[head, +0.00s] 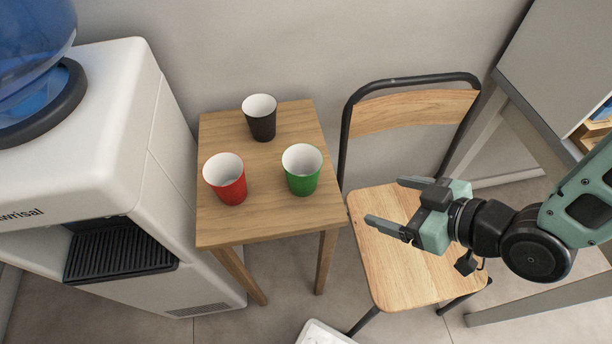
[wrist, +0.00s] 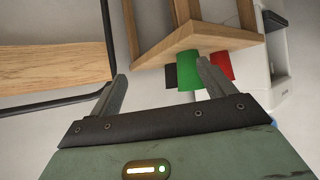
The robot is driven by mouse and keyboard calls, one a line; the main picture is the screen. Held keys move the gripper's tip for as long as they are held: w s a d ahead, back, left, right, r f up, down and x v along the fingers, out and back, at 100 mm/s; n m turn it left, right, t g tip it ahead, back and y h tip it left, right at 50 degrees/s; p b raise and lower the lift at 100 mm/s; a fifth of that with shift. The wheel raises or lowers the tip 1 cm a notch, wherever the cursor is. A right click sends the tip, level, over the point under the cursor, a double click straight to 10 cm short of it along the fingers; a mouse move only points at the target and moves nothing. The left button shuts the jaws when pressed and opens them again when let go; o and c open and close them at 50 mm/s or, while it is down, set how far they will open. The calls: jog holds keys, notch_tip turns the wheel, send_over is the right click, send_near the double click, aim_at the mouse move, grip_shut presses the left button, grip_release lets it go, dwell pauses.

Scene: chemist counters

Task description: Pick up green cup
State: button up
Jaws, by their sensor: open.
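The green cup (head: 302,174) has a white inside and stands upright at the right side of a small wooden table (head: 265,222). It also shows in the wrist view (wrist: 190,72), partly covered by one finger. My gripper (head: 386,203) is open and empty. It is to the right of the green cup, above the chair seat and apart from the cup. In the wrist view my gripper's two fingers (wrist: 160,80) are spread wide.
A red cup (head: 229,186) stands left of the green cup and a black cup (head: 262,122) behind it. A wooden chair (head: 410,270) with a black frame stands right of the table. A white water dispenser (head: 100,90) stands at the left. Bare table lies between the cups.

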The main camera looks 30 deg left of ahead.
aim_at(315, 184)
jog(key=s+f+m+y+b, duration=0.1)
jog(key=s+f+y+b, duration=0.1)
jog(key=s+y, duration=0.4)
jog(key=shift+t+y, duration=0.3)
jog(key=shift+y, duration=0.1)
jog(key=w+a+b, duration=0.1)
jog(key=a, duration=0.2)
jog(key=w+a+b, duration=0.1)
jog(key=a, duration=0.3)
jog(key=w+a+b, duration=0.1)
jog(key=a, duration=0.2)
jog(key=shift+a+b, duration=0.3)
jog(key=shift+a, duration=0.1)
jog(key=shift+w+a+r+p, duration=0.1)
jog(key=shift+w+a+p, duration=0.1)
jog(key=shift+a, duration=0.85)
jog(key=shift+w+a+f+p, duration=0.1)
jog(key=shift+w+a, duration=0.05)
jog(key=shift+a, duration=0.85)
jog(key=shift+w+a+r+p, duration=0.1)
jog(key=shift+w+a, duration=0.1)
jog(key=shift+a, duration=0.85)
jog(key=c, duration=1)
